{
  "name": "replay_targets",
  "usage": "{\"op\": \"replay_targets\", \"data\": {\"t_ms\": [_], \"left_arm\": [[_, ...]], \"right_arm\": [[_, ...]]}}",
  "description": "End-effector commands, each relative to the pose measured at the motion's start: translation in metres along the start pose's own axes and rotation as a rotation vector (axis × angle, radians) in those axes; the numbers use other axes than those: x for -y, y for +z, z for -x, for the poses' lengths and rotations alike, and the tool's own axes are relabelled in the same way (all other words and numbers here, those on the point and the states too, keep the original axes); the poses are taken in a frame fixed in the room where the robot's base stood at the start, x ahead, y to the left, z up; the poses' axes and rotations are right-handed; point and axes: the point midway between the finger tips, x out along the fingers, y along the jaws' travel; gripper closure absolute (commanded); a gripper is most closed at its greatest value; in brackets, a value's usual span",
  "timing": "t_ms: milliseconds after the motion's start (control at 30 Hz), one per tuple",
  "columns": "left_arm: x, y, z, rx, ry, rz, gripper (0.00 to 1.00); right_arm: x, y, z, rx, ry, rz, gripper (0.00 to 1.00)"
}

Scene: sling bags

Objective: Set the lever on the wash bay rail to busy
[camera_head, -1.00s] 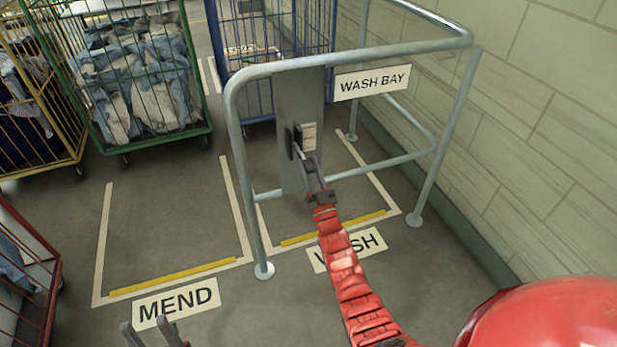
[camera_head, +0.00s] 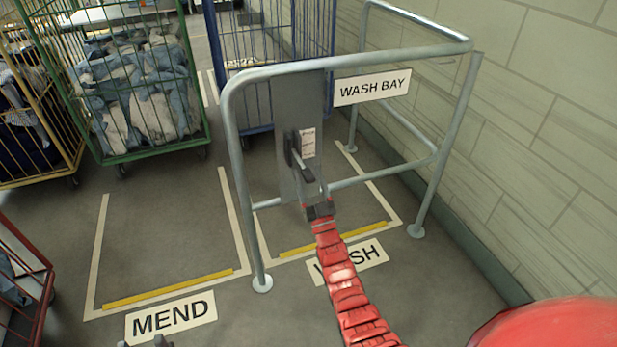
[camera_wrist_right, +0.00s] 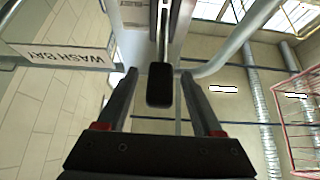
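The lever (camera_head: 300,160) is a dark handle on the grey panel (camera_head: 287,110) of the wash bay rail (camera_head: 350,56). It sticks out from the panel and slopes down to the right. In the right wrist view, its black grip (camera_wrist_right: 160,85) lies between my fingers with a gap on both sides. My right gripper (camera_head: 314,188) is open at the lever's end; its fingers also show in the wrist view (camera_wrist_right: 158,76). A small white label (camera_head: 308,142) sits beside the lever, its print too small to read. My left gripper (camera_head: 143,343) barely shows at the bottom edge, tips apart.
A WASH BAY sign (camera_head: 371,87) hangs on the rail, close to the block wall (camera_head: 540,150). A green cage cart (camera_head: 125,90) with cloth, a blue cart (camera_head: 262,60), a yellow cart (camera_head: 40,120) and a red cart (camera_head: 30,300) stand around. The MEND floor bay (camera_head: 165,240) is empty.

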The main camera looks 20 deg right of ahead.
Motion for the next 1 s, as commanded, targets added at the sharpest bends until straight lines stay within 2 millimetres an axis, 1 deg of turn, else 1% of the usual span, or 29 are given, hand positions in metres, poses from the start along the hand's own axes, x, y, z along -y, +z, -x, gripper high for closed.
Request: {"op": "replay_targets", "data": {"t_ms": [233,367,467,800,900,1000], "left_arm": [[0.0,0.0,0.0,0.0,0.0,0.0,0.5],[0.0,0.0,0.0,0.0,0.0,0.0,0.5],[0.0,0.0,0.0,0.0,0.0,0.0,0.5],[0.0,0.0,0.001,0.0,0.0,0.0,0.5],[0.0,0.0,0.001,0.0,0.0,0.0,0.5],[0.0,0.0,0.002,0.0,0.0,0.0,0.5]], "right_arm": [[0.0,0.0,0.001,0.0,0.0,0.0,0.32],[0.0,0.0,0.01,0.001,0.0,0.0,0.32],[0.0,0.001,0.029,0.003,0.0,0.0,0.32],[0.0,0.001,0.118,0.004,0.0,0.0,0.32],[0.0,0.001,0.141,0.004,0.0,0.0,0.32],[0.0,0.001,0.157,0.002,0.0,0.0,0.32]]}}
